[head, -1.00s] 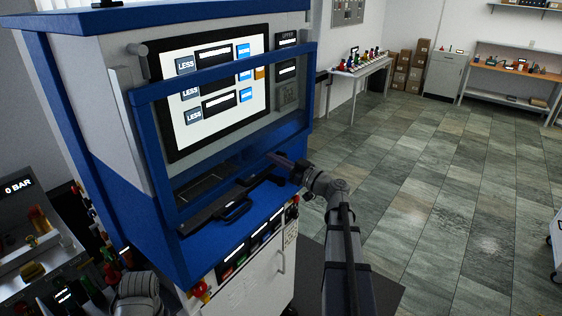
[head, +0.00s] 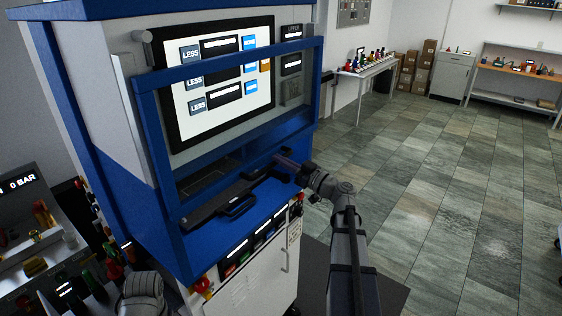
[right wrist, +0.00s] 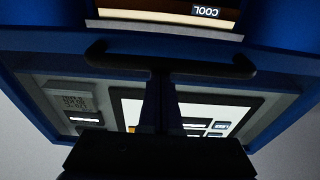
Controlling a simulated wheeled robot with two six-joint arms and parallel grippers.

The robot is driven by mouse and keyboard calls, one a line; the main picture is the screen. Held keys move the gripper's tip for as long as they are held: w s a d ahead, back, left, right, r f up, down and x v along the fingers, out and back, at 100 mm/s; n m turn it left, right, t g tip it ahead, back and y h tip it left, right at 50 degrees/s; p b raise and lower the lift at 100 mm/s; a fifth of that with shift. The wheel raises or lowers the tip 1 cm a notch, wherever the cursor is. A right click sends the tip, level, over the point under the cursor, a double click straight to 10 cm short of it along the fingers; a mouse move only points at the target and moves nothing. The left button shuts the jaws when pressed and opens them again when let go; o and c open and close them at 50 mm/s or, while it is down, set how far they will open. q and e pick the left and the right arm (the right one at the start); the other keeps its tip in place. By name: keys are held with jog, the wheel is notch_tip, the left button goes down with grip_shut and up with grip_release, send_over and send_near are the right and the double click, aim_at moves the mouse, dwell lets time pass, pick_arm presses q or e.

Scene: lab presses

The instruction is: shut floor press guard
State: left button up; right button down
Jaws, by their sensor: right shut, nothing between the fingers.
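The floor press (head: 105,130) is a tall blue and white machine on the left of the head view. Its guard (head: 154,150) is a blue frame across the front, with the lit screen showing through its upper part. A black bar handle (right wrist: 215,71) crosses the right wrist view. My right gripper (head: 284,160) reaches in from the right at the press front, near the right end of the dark lower bar. In the right wrist view its fingers (right wrist: 161,85) are shut and empty, close to the handle; I cannot tell whether they touch it. My left gripper is out of view.
A lit screen (head: 222,85) is on the press. A bench with gauges and bottles (head: 35,255) stands at the lower left. A table with colourful items (head: 365,72), boxes (head: 427,65) and a workbench (head: 515,70) stand at the back. The tiled floor (head: 440,170) at right is clear.

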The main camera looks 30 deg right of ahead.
notch_tip(320, 180, down, 26)
jog(key=b, duration=2.5)
jog(key=shift+b, duration=0.3)
jog(key=shift+a, duration=0.1)
notch_tip(320, 180, up, 4)
jog(key=p, duration=0.4)
jog(key=b+v, duration=0.1)
jog(key=v, duration=0.8)
jog(key=shift+s, duration=0.1)
